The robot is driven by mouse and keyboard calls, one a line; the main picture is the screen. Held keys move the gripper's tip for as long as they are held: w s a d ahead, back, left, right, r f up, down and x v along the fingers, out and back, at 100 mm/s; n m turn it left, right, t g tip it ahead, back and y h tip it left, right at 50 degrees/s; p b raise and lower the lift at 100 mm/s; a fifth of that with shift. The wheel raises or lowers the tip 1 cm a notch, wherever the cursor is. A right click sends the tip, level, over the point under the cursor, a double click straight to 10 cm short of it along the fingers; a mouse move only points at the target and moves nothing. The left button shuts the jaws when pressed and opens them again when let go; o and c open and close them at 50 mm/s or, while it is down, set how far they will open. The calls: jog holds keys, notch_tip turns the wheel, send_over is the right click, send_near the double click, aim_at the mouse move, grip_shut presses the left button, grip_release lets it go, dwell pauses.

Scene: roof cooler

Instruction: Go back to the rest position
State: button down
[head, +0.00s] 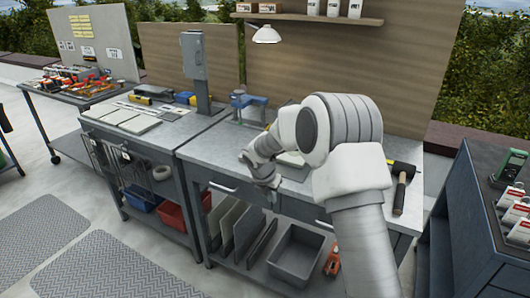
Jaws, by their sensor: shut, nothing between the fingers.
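My arm reaches up from the lower right, bends, and comes down over the front of the grey workbench (215,150). My gripper (273,205) is small in view and points down near the bench's front edge and drawers. It is shut and nothing shows in it. Its fingertips are hard to make out. Part of the bench top behind my arm is hidden.
A hammer (401,188) lies at the bench's right end. A blue vise (247,102) stands at the back. Below are a grey bin (296,255), upright panels and a red bin (172,216). A dark cabinet (478,220) stands right. Floor mats (95,280) lie at lower left.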

jog(key=s+d+r+m+p, duration=0.1)
jog(key=s+d+r+m, duration=0.2)
jog(key=s+r+m, duration=0.65)
jog(key=s+d+r+m+p, duration=0.2)
jog(key=s+d+r+m, duration=0.3)
jog(key=r, duration=0.8)
jog(key=s+r+m+t+y+p, duration=0.1)
jog(key=s+r+m, duration=0.2)
jog(key=s+m, duration=0.4)
jog(key=s+r+m+y+p, duration=0.1)
jog(key=s+m, duration=0.7)
jog(key=s, duration=0.8)
jog(key=shift+s+d+r+t, duration=0.25)
jog(key=shift+d+r+t, duration=0.15)
jog(key=shift+r, duration=0.5)
jog(key=shift+m, duration=0.25)
